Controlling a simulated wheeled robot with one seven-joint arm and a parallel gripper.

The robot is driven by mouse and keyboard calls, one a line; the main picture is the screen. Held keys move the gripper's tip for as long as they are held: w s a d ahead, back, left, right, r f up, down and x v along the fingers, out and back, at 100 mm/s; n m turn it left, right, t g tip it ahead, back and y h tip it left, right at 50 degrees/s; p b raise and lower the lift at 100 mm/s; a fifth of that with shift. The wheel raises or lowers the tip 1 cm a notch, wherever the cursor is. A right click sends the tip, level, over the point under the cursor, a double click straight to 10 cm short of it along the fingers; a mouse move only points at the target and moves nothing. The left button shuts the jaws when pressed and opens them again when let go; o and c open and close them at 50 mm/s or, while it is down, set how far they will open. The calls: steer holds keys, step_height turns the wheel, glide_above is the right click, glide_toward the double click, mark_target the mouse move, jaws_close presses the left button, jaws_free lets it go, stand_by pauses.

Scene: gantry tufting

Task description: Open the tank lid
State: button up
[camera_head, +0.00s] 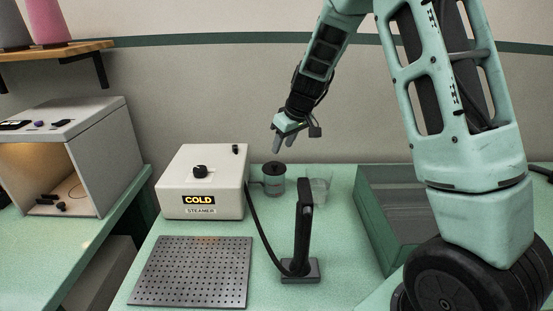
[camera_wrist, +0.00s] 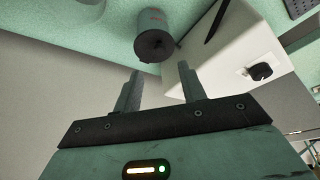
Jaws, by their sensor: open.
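The tank (camera_head: 273,183) is a small clear cylinder beside the steamer, with a dark round lid (camera_head: 273,168) with a small knob closed on top. In the wrist view the tank (camera_wrist: 152,20) and its lid (camera_wrist: 154,45) show beyond the fingertips, at the upper middle. The white steamer box (camera_head: 202,181) has a black knob and a sign reading COLD; it also shows in the wrist view (camera_wrist: 235,60). My gripper (camera_head: 282,148) is open and empty, above the lid and apart from it. In the wrist view its two fingers (camera_wrist: 160,76) are spread below the lid.
A black steamer wand (camera_head: 303,230) stands upright in front, its hose running to the box. A clear cup (camera_head: 320,187) is right of the tank. A perforated plate (camera_head: 192,271) lies front left. A green bin (camera_head: 385,213) is at right. A wooden shelf (camera_head: 60,49) hangs upper left.

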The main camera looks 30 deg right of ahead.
mark_target(274, 164)
steer(key=x, duration=0.7)
steer(key=shift+w+a+f+p, duration=0.1)
steer(key=shift+f+p, duration=0.25)
steer(key=shift+f, duration=0.05)
steer(key=shift+c, duration=0.3)
jaws_close()
